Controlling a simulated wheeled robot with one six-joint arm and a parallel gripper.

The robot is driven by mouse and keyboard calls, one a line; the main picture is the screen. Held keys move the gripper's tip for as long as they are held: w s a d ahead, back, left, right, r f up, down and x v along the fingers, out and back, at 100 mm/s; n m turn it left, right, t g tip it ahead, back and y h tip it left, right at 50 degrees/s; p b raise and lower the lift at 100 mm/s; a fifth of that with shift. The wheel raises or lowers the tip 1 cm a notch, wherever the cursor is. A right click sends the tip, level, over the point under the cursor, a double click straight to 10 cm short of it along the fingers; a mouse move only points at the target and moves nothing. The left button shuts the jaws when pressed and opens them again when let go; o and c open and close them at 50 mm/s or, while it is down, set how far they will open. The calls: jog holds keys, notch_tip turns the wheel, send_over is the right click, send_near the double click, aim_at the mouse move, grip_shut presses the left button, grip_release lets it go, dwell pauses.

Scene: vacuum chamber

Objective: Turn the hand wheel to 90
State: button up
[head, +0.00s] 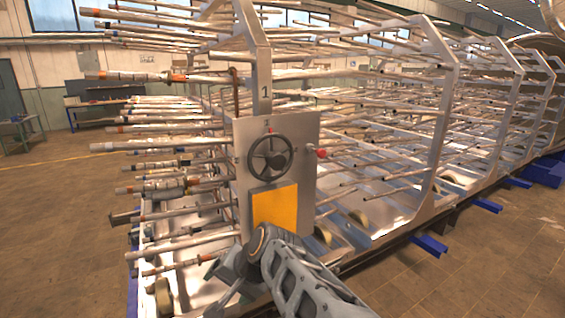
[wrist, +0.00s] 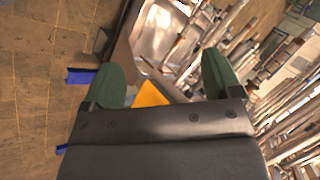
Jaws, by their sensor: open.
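The hand wheel (head: 270,157) is a dark round wheel with spokes, mounted on the upper part of a grey metal panel (head: 303,140). A red knob (head: 322,153) sticks out to the right of it. My gripper is low in front of the panel in the head view, below the wheel and apart from it; my arm hides most of it there. In the wrist view my gripper (wrist: 165,85) shows two green fingers spread wide with nothing between them. The hand wheel cannot be made out in the wrist view.
A yellow-orange plate (head: 275,206) sits on the panel below the wheel, and part of it shows in the wrist view (wrist: 150,95). Many rods stick out left of the panel. A metal frame (head: 440,130) extends to the right. Brown floor (head: 70,220) lies open at left.

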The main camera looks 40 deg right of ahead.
jog(key=w+d+r+m+t, duration=0.4)
jog(key=w+d+r+m, duration=0.15)
jog(key=m, duration=0.25)
jog(key=m+t+h, duration=0.6)
jog(key=m+t, duration=0.1)
jog(key=m, duration=1)
send_near(279, 162)
jog(key=w, duration=0.3)
jog(key=w+d+p, duration=0.1)
jog(key=w, duration=0.2)
jog(key=w+p, duration=0.1)
jog(key=w, duration=0.3)
jog(key=shift+d, duration=0.2)
jog(key=shift+w, duration=0.65)
jog(key=c, duration=1.3)
jog(key=shift+o, duration=0.2)
jog(key=shift+s+d+f, duration=0.1)
jog(key=shift+d, duration=0.05)
